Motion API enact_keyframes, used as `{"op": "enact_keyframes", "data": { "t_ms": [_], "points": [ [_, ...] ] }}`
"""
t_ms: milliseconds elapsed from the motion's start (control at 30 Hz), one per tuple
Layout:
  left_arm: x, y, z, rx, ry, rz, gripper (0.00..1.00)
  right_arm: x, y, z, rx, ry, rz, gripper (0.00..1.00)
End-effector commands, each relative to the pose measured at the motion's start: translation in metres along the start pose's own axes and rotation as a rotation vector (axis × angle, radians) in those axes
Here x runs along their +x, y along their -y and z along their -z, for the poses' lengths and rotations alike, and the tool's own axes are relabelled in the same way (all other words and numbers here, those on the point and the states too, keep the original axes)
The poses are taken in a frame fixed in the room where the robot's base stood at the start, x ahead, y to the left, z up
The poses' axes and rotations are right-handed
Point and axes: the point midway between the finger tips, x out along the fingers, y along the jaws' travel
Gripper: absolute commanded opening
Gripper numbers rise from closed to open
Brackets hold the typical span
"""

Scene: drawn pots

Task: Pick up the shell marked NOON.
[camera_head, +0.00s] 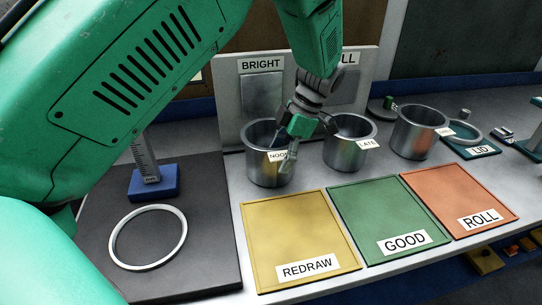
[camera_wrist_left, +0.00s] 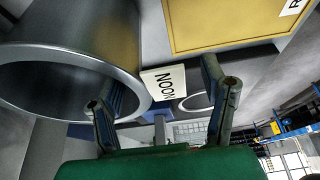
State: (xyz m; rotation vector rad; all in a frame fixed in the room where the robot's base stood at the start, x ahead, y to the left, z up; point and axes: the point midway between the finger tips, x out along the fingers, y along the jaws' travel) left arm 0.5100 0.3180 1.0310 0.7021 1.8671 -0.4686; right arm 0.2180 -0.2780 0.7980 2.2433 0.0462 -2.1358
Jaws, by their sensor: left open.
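The shell marked NOON (camera_head: 262,172) is an open grey metal cup, upright on the bench behind the yellow tray, with a white tag at its rim. In the left wrist view the NOON shell (camera_wrist_left: 110,32) fills the upper left, its tag (camera_wrist_left: 163,83) between my fingers. My left gripper (camera_head: 284,152) is open at the right side of its rim. One finger appears over the mouth and the other outside the wall. It also shows in the left wrist view (camera_wrist_left: 163,85). Whether a finger touches the shell I cannot tell. My right gripper is not in view.
The LATE shell (camera_head: 346,152) stands close to the right, with another shell (camera_head: 414,137) beyond it. REDRAW (camera_head: 298,225), GOOD (camera_head: 378,210) and ROLL (camera_head: 455,190) trays lie in front. A white ring (camera_head: 120,250) lies on a dark mat at left. A BRIGHT panel (camera_head: 228,100) stands behind.

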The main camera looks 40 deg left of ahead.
Motion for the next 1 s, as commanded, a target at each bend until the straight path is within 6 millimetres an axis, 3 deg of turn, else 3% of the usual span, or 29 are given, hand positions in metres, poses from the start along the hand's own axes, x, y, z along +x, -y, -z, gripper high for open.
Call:
{"op": "enact_keyframes", "data": {
  "t_ms": [167, 300, 367, 800, 1000],
  "points": [
    [0.003, -0.004, 0.003, 0.001, 0.004, 0.004, 0.66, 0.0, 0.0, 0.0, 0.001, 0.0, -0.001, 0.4],
    [0.006, -0.008, 0.005, 0.002, 0.007, 0.007, 0.17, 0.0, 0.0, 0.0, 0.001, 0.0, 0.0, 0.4],
    [0.007, -0.009, 0.006, 0.002, 0.007, 0.009, 0.0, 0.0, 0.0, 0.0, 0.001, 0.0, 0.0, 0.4],
    [0.006, -0.004, 0.002, 0.002, -0.002, 0.011, 0.0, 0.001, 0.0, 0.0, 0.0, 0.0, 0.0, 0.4],
    [-0.012, -0.004, 0.009, 0.002, 0.002, 0.006, 0.0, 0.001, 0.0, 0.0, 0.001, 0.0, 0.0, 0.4]
  ]
}}
